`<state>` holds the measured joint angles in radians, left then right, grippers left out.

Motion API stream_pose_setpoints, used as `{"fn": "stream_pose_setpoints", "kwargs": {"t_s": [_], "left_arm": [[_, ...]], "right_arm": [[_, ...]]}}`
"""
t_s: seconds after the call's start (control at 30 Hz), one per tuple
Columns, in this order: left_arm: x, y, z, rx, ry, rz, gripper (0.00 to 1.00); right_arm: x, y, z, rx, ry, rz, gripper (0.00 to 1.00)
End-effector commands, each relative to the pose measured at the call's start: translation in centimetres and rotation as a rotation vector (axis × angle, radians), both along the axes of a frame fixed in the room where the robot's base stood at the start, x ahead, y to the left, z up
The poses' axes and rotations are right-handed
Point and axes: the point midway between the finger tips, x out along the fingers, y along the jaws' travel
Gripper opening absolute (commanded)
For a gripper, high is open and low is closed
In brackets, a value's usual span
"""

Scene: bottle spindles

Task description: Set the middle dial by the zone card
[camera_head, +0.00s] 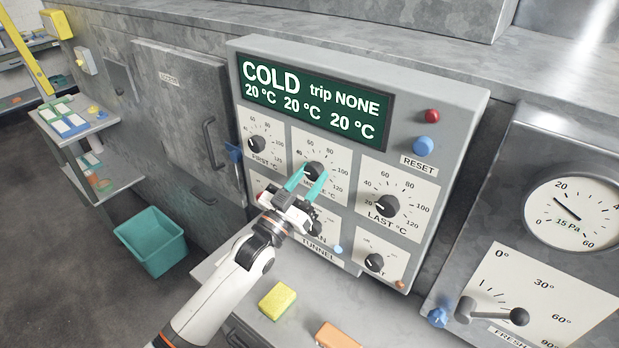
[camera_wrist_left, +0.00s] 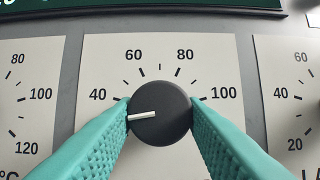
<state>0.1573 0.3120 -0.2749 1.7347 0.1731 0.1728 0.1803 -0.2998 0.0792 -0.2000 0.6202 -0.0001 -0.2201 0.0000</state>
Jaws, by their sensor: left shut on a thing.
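The middle dial (camera_head: 314,169) is a black round knob on a white plate of the grey control panel (camera_head: 462,120). My left gripper (camera_head: 307,181) is shut on this knob, one teal finger on each side. In the left wrist view, the knob (camera_wrist_left: 160,112) has a white pointer line aimed left and slightly down, a little below the 40 mark. The left finger (camera_wrist_left: 100,140) hides the scale there. The green display (camera_head: 312,103) reads COLD, trip NONE and 20 °C three times. I cannot make out a zone card. My right gripper is out of view.
The first dial (camera_head: 257,144) and last dial (camera_head: 386,206) flank the middle one, with smaller knobs below. A blue reset button (camera_head: 423,146) and a red lamp (camera_head: 432,116) are at right. A yellow sponge (camera_head: 277,301) and orange block (camera_head: 338,336) lie on the ledge below.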

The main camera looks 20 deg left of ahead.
Motion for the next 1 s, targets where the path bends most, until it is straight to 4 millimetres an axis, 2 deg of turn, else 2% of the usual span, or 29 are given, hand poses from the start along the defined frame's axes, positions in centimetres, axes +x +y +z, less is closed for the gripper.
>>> {"fn": "stream_pose_setpoints", "kwargs": {"t_s": [0.27, 0.6, 1.0], "left_arm": [[0.0, 0.1, -0.1, 0.095, -0.033, 0.0, 0.15], [0.1, 0.4, 0.0, 0.361, -0.13, 0.0, 0.15], [0.2, 0.5, 0.3, 0.66, -0.24, 0.0, 0.15]], "right_arm": [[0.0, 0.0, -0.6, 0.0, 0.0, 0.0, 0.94], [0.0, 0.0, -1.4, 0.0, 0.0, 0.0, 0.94], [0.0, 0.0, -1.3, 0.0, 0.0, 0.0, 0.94]]}}
